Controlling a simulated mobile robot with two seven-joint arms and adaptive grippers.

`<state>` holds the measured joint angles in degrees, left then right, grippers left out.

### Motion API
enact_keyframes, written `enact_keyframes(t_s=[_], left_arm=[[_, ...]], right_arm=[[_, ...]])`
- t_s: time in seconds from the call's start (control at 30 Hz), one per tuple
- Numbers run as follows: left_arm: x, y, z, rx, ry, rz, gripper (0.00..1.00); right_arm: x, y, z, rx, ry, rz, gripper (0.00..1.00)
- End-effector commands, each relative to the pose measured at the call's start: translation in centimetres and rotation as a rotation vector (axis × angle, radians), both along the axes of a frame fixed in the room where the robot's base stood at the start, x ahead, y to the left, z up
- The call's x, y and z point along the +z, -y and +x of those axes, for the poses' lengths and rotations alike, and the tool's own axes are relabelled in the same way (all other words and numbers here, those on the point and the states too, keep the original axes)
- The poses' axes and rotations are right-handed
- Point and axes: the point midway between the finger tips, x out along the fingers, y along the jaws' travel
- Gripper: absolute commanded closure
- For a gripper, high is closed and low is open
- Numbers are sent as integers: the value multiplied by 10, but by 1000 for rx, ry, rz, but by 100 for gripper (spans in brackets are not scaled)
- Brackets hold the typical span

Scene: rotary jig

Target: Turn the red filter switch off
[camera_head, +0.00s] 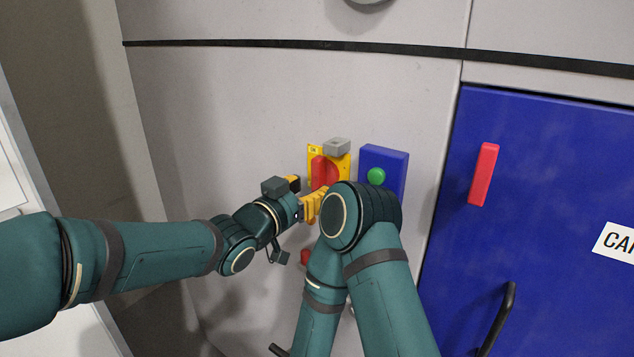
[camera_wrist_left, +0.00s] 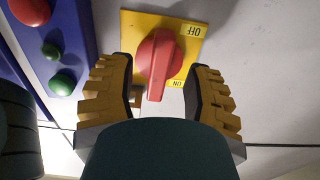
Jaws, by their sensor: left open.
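The red filter switch (camera_head: 325,172) is a red rotary knob on a yellow plate (camera_head: 314,151) on the grey wall. In the left wrist view the knob (camera_wrist_left: 160,62) has its long handle pointing down towards the upside-down ON label (camera_wrist_left: 177,84). The upside-down OFF label (camera_wrist_left: 190,30) is at the upper right of the plate. My left gripper (camera_head: 308,197) is open in front of the plate. In its wrist view its two yellow fingers (camera_wrist_left: 162,92) stand either side of the knob, with visible gaps. My right gripper is out of view; only my right arm shows.
A blue box (camera_head: 398,160) with a green button (camera_head: 376,176) is right of the plate. A grey block (camera_head: 337,147) shows at the plate's upper right. My right arm crosses below the blue box. A blue cabinet door (camera_head: 560,150) with a red handle (camera_head: 483,174) is at the right.

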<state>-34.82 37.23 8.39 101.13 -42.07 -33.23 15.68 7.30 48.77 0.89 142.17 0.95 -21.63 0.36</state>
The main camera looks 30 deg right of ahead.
Motion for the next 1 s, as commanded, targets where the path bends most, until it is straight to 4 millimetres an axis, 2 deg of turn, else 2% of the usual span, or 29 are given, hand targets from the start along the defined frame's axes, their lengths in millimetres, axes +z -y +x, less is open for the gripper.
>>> enact_keyframes(t_s=[0.03, 0.2, 0.6, 0.63, 0.77, 1.0], left_arm=[[0, 8, 3, -1, 0, 1, 50], [0, 24, 10, -1, -1, 0, 50], [0, 29, 12, 0, -1, 1, 50], [0, 29, 12, 0, -1, 1, 54], [0, 29, 12, 0, -1, 0, 100], [0, 29, 12, 0, -1, 0, 100]], right_arm=[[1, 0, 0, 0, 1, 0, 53], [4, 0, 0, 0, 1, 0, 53], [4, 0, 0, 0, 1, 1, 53], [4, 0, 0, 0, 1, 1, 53], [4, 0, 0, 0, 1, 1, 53], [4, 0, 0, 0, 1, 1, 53]])
